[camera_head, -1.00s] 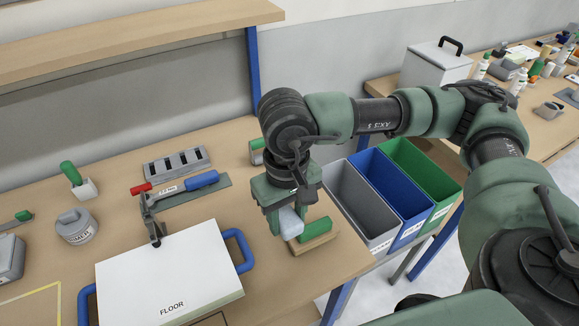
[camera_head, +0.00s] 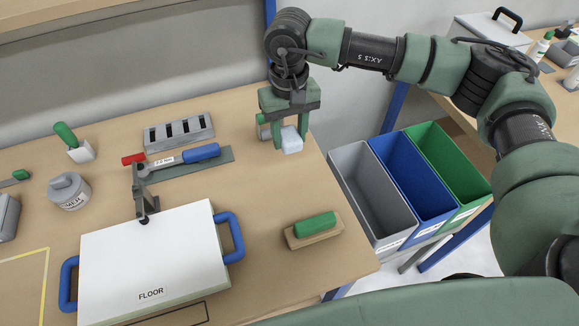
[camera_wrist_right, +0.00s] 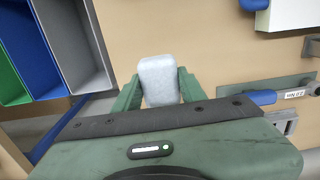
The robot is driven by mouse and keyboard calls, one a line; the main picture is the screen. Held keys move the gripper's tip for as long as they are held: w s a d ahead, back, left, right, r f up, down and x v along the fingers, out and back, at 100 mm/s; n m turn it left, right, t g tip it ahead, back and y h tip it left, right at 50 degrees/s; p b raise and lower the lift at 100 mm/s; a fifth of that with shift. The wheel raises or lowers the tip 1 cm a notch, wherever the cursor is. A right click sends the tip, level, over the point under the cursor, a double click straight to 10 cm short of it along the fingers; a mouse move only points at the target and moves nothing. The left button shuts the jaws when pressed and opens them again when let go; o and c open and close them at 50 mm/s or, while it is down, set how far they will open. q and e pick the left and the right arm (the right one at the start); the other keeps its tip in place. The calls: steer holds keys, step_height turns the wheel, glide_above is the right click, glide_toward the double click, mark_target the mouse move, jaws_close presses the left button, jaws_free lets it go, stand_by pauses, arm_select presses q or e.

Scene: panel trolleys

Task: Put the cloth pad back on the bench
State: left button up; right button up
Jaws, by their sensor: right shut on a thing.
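The cloth pad (camera_head: 292,141) is a small pale blue-white block. My right gripper (camera_head: 288,135) is shut on it, over the right-hand part of the bench (camera_head: 258,190) towards the back. In the right wrist view the pad (camera_wrist_right: 159,80) sits between the two green fingers. The bench top shows below and behind it. I cannot tell whether the pad touches the bench or hangs just above it. My left gripper is not in view.
A green-handled wooden block (camera_head: 313,230) lies near the bench's right edge. A white FLOOR panel (camera_head: 150,260) with blue handles lies in front. A torque wrench (camera_head: 180,158) and slotted grey block (camera_head: 179,132) are to the left. Grey, blue and green bins (camera_head: 375,195) stand right.

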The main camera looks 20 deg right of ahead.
steer(key=p, duration=0.1)
glide_toward(289, 177)
steer(key=shift+f+p, duration=0.3)
steer(key=shift+f, duration=0.95)
step_height(289, 177, down, 3)
steer(key=shift+s+f+p, duration=0.1)
steer(key=shift+p, duration=0.5)
steer(key=shift+f, duration=0.4)
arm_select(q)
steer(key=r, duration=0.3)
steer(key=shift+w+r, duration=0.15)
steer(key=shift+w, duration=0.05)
arm_select(e)
steer(key=shift+f, duration=0.1)
steer(key=shift+f, duration=0.1)
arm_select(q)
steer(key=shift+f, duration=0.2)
arm_select(e)
steer(key=o, duration=1.3)
